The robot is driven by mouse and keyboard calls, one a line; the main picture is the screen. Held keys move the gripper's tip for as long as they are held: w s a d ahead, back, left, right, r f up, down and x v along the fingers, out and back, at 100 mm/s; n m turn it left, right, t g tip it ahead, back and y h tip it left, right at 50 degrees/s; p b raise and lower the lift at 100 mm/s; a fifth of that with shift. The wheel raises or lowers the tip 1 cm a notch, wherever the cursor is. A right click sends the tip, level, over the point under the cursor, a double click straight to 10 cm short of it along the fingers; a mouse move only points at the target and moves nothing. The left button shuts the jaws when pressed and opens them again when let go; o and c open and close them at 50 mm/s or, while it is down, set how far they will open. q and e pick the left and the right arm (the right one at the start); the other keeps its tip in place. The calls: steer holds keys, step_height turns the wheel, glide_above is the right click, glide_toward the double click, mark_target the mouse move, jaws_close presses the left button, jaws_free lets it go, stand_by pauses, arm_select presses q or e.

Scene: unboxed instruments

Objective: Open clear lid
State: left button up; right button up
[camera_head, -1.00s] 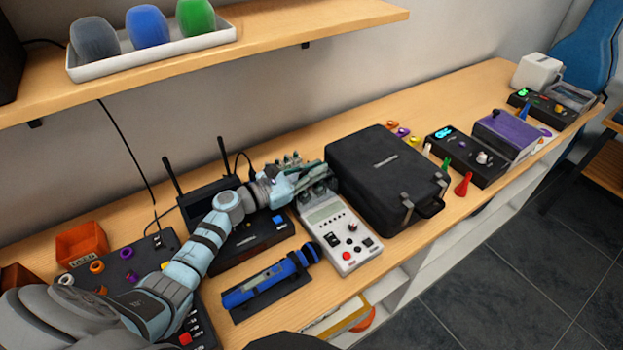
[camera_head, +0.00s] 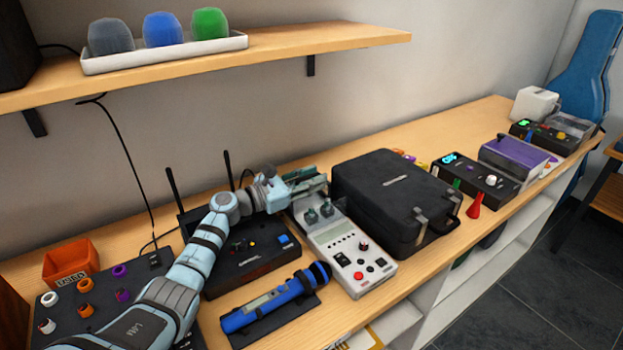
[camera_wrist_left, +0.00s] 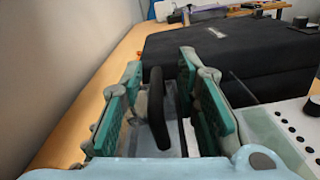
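A white instrument (camera_head: 345,248) with a screen, buttons and two grey knobs stands on the bench left of the black case. My left gripper (camera_head: 312,183) is at its back end, beyond the knobs. In the left wrist view my left gripper (camera_wrist_left: 160,95) is open, with its green-padded fingers apart. A black bar-like handle (camera_wrist_left: 157,95) stands between the fingers, with gaps to the pads. A pale, see-through panel (camera_wrist_left: 170,135), seemingly the clear lid, shows below the handle; its outline and tilt are hard to tell. My right gripper is not in view.
The black case (camera_head: 395,200) stands close on the right. A black router-like box (camera_head: 245,258) with antennas and a blue microphone (camera_head: 275,297) are on the left. A shelf (camera_head: 290,40) hangs above. Purple-topped equipment (camera_head: 515,155) stands farther right.

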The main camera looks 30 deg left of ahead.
arm_select(q)
steer(key=v, duration=1.2)
steer(key=shift+a, duration=0.1)
